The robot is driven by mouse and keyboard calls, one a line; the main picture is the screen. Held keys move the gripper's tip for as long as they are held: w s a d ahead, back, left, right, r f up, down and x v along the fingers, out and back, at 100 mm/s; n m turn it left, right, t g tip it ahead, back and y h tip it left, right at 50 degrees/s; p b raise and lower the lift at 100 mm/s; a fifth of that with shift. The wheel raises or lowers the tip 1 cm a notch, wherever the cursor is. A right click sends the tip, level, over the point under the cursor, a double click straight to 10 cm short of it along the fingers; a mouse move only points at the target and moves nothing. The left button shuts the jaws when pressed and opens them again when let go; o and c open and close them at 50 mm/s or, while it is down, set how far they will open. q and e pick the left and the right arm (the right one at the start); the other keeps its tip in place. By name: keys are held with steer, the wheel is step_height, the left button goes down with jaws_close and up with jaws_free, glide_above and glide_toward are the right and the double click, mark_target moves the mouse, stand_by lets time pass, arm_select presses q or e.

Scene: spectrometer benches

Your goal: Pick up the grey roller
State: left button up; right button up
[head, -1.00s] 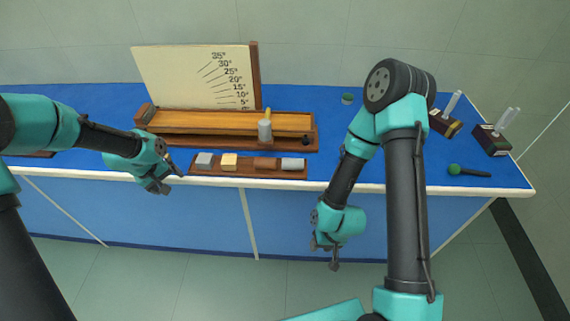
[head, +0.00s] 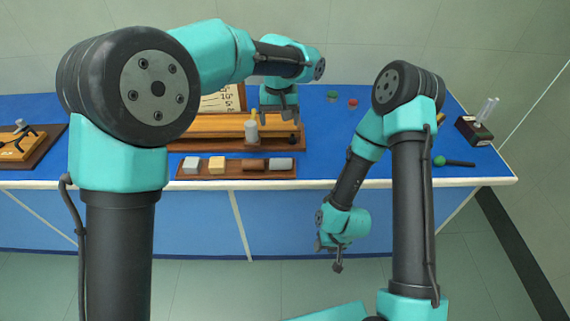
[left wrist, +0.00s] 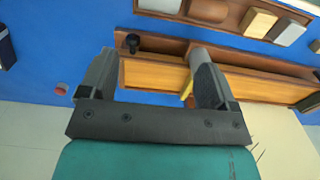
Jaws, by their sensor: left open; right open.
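A grey cylinder, a likely grey roller (head: 281,164), lies at the right end of the brown tray (head: 235,174); it also shows at the top edge of the left wrist view (left wrist: 162,5). My left gripper (head: 280,114) is open, pointing down over the ramp's right part, with nothing gripped. My right gripper (head: 331,257) is open and empty in front of the table edge.
The tray also holds a grey block (head: 191,166), a wooden block (head: 217,166) and a brown cylinder (head: 255,165). A black knob (left wrist: 132,42) is at the ramp's end. A green-handled tool (head: 452,162) lies at right. Blue tabletop right of the ramp is mostly clear.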

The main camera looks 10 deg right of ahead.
arm_select(q)
steer(key=shift+f, duration=0.1)
glide_toward(281, 160)
steer(key=f, duration=0.5)
steer(key=shift+w+a+f, duration=0.1)
steer(key=shift+w+f, duration=0.05)
steer(key=shift+w, duration=0.1)
stand_by(0.4)
steer(key=shift+s+f, duration=0.2)
steer(key=shift+f, duration=2.4)
steer(key=shift+c, duration=0.2)
steer(key=c, duration=0.6)
